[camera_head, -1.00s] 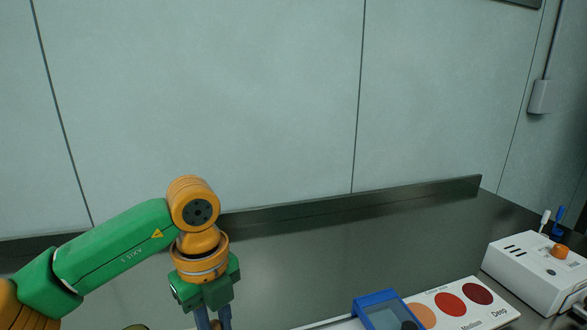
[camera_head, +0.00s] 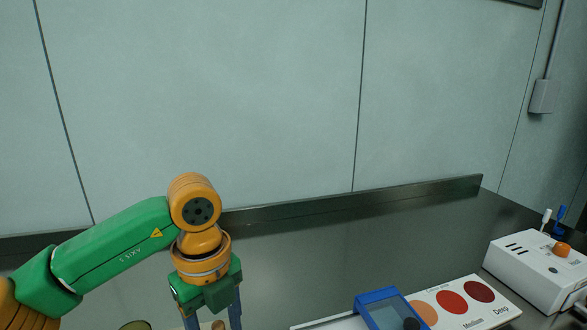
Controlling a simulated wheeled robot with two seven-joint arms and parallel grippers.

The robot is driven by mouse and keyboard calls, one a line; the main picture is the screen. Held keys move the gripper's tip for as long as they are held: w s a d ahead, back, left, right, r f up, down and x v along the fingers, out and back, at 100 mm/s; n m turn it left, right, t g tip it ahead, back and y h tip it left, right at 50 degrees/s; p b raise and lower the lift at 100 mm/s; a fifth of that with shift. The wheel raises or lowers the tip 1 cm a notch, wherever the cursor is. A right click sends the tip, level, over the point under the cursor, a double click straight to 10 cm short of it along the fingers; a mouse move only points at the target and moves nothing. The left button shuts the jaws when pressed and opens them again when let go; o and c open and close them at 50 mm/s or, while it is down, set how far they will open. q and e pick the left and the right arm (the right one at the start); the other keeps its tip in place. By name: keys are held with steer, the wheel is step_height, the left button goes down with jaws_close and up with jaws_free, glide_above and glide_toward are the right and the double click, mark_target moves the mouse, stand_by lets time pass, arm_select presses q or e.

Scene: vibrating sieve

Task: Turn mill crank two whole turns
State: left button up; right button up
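My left gripper (camera_head: 212,318) points down at the bottom edge of the head view. Its two blue-grey fingers stand apart, and their tips are cut off by the frame. A small tan knob-like top (camera_head: 218,325) shows between the fingers; I cannot tell whether it belongs to the mill crank. A rounded olive-tan thing (camera_head: 135,325) shows just left of the gripper, mostly cut off. The mill body and the crank arm cannot be made out. My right gripper is not in view.
A white device (camera_head: 530,272) with an orange knob stands farther right. The dark counter behind (camera_head: 330,240) is clear up to its back ledge.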

arm_select(q)
step_height(320, 180, up, 7)
steer(key=p, duration=0.6)
steer(key=shift+r, duration=0.2)
steer(key=shift+f, duration=0.1)
